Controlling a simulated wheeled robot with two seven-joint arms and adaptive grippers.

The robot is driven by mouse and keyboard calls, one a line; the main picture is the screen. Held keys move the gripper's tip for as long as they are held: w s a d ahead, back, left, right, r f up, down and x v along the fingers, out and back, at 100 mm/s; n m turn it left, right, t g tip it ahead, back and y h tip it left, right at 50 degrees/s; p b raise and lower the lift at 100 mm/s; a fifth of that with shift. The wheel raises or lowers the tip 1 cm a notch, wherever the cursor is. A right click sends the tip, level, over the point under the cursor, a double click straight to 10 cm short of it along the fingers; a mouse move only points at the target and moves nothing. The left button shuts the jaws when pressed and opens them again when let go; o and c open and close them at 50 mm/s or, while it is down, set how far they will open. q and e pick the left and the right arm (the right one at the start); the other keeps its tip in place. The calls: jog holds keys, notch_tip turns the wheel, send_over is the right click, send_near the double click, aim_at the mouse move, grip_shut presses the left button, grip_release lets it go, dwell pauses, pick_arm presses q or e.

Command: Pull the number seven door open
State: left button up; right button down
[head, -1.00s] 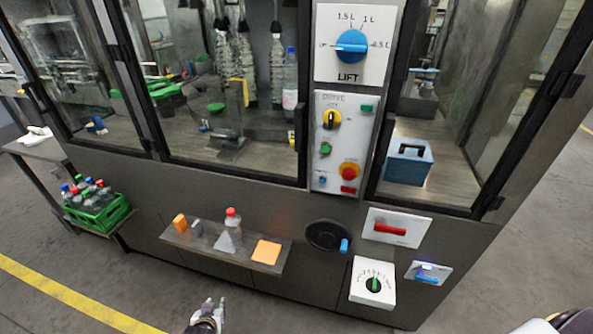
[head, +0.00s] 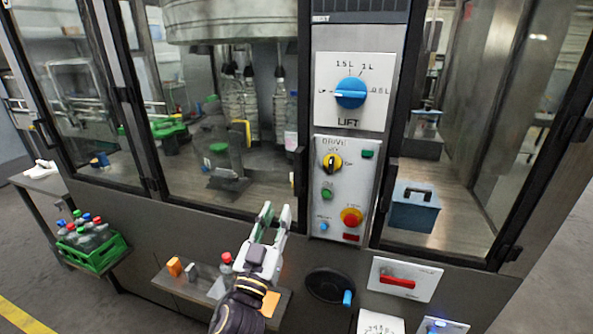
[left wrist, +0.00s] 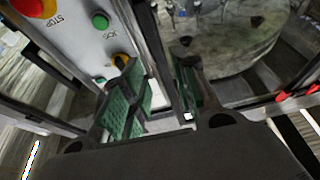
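The middle glass door (head: 225,130) of the machine is shut in its black frame. Its black handle (head: 302,165) stands at the door's right edge, beside the control panel. I can read no number seven on any door, so I cannot tell which one bears it. My left gripper (head: 276,209) is open and empty in front of the door's lower right part, below and left of the handle. In the left wrist view its green-padded fingers (left wrist: 160,100) are apart, with the dark door frame beyond and between them. My right gripper is not in view.
The control panel (head: 343,220) with knobs and buttons is right of the handle. Below are a shelf (head: 160,283) with small items, a round black recess (head: 330,285) and a red-handled plate (head: 405,268). A green bottle crate (head: 95,262) stands at the left.

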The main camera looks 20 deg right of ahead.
pick_arm(q)
jog(key=shift+s+d+r+h, duration=0.25)
jog(key=shift+s+r+h, duration=0.1)
jog(key=shift+r, duration=0.25)
jog(key=shift+w, duration=0.1)
jog(key=p, duration=0.2)
send_near(297, 165)
jog(key=shift+p+x, duration=0.5)
jog(key=shift+x, duration=3.7)
jog(key=shift+c, duration=0.3)
grip_shut()
